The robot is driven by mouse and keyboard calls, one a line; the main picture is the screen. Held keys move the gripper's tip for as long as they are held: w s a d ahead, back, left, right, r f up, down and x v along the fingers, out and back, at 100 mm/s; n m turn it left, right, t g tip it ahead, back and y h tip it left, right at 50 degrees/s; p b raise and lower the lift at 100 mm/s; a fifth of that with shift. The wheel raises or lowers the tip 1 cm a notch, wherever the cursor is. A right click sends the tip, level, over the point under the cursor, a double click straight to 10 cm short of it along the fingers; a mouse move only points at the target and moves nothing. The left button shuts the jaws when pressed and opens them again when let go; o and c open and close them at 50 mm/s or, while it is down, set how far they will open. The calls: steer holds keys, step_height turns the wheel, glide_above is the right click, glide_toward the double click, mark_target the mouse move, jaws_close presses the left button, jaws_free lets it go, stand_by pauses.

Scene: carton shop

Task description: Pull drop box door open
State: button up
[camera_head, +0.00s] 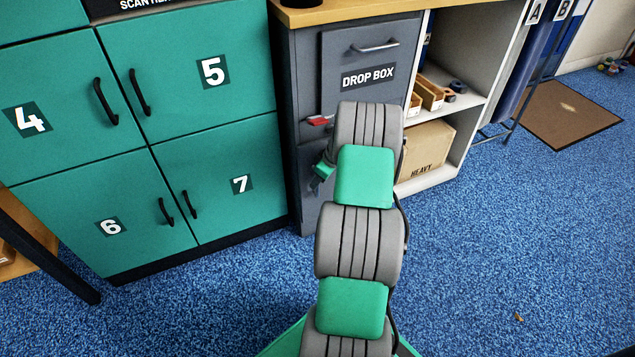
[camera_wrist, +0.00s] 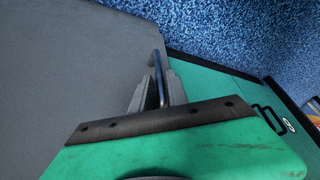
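The grey drop box (camera_head: 307,85) stands in the middle of the head view. Its upper panel carries a "DROP BOX" label (camera_head: 368,76) and a metal bar handle (camera_head: 376,47). My arm hides much of the lower front, where the lower door (camera_head: 308,190) shows only at its left side. My gripper (camera_head: 322,172) is low at this front, its fingers mostly hidden. In the wrist view my gripper (camera_wrist: 158,88) has a finger on each side of a bar handle (camera_wrist: 157,62), close against it, before a grey face (camera_wrist: 70,70). The lower door looks closed or nearly so.
Green lockers (camera_head: 215,150) with black handles stand left of the drop box. A red piece (camera_head: 320,120) sits on its front. An open shelf (camera_head: 440,175) with a "HEAVY" carton (camera_head: 426,150) is to the right.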

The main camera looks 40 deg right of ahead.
steer(key=shift+c, duration=0.2)
jaws_close()
steer(key=shift+a, duration=0.1)
stand_by(1.0)
